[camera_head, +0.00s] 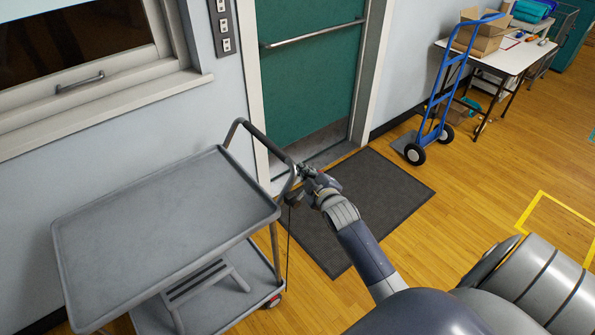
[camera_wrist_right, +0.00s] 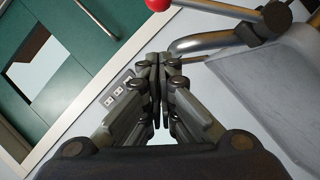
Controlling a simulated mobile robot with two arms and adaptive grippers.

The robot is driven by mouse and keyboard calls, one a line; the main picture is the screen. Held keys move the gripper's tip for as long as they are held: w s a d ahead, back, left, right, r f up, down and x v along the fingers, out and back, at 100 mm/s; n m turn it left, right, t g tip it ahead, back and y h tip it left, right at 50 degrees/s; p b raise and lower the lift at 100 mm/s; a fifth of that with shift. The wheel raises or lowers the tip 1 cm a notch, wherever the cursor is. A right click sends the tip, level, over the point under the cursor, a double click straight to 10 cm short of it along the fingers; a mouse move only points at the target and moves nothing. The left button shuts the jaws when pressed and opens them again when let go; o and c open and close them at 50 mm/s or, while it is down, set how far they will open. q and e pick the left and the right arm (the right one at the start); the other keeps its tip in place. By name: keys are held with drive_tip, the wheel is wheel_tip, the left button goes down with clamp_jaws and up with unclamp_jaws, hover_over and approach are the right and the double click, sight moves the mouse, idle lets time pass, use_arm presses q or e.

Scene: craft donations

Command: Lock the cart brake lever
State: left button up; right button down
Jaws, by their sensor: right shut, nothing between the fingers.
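The grey cart (camera_head: 160,220) stands at the left, with its push handle (camera_head: 262,143) at the end near the door. My right gripper (camera_head: 305,174) is at the near corner of that handle, shut and empty. In the right wrist view the gripper (camera_wrist_right: 160,62) has its fingers together. The brake lever (camera_wrist_right: 218,8) shows at the top there, a light rod with a red ball knob (camera_wrist_right: 158,4), joined to a dark clamp on the handle tube. The knob lies beyond the fingertips, apart from them. In the head view the gripper seems to hide the knob. My left gripper is out of view.
A dark floor mat (camera_head: 375,200) lies before the green door (camera_head: 315,80), which has a horizontal bar. A blue hand truck (camera_head: 440,95) and a white table (camera_head: 510,55) with boxes stand at the back right. Wooden floor is clear right of the mat.

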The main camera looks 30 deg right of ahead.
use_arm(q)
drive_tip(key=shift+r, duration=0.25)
use_arm(e)
drive_tip(key=shift+m+y, duration=0.3)
drive_tip(key=shift+m, duration=0.1)
drive_tip(key=shift+w+d+f, duration=0.1)
drive_tip(key=shift+d+f, duration=0.2)
drive_tip(key=shift+d, duration=0.35)
drive_tip(key=shift+w+d+f, duration=0.1)
drive_tip(key=shift+d+f, duration=0.25)
drive_tip(key=shift+d, duration=0.3)
drive_tip(key=shift+d+f, duration=0.3)
drive_tip(key=shift+d, duration=0.35)
